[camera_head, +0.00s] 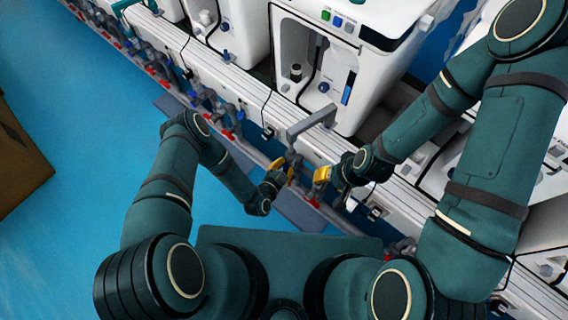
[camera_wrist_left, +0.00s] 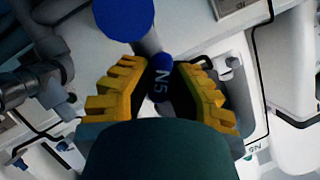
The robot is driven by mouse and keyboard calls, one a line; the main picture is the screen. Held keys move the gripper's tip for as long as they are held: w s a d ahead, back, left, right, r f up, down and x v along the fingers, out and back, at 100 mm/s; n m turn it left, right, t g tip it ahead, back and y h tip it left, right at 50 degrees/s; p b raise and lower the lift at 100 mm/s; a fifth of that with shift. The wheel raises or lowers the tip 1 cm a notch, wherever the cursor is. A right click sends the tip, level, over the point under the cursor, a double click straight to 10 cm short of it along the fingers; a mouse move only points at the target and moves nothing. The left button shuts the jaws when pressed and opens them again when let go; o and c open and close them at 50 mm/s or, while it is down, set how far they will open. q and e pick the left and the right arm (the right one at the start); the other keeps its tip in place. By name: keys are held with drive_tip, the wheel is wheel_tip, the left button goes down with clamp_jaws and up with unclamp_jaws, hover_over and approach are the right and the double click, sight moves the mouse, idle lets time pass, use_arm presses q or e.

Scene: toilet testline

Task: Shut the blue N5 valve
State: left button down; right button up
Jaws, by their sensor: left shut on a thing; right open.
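The blue N5 valve (camera_wrist_left: 162,88) shows its "N5" lettering in the left wrist view, between the yellow fingers of my left gripper (camera_wrist_left: 160,84). The fingers are closed in on the valve's handle from both sides. A blue round cap (camera_wrist_left: 125,17) on a grey pipe is just above it in that view. In the head view my left gripper (camera_head: 280,170) is at the pipework along the front of the bench, and it hides the valve there. My right gripper (camera_head: 322,175) is open close to its right, near the grey pipes.
White toilet test units (camera_head: 345,60) stand behind a long white rail (camera_head: 235,88). Grey pipes with red and blue fittings (camera_head: 205,97) run along its front. A brown box (camera_head: 20,160) is at the far left. The blue floor (camera_head: 85,110) on the left is clear.

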idle(0.3)
use_arm(q)
drive_tip(key=c, duration=0.9)
unclamp_jaws()
drive_tip(key=shift+s, duration=0.1)
drive_tip(key=v, duration=1.1)
drive_tip(key=shift+s, duration=0.45)
drive_tip(key=shift+a, duration=0.1)
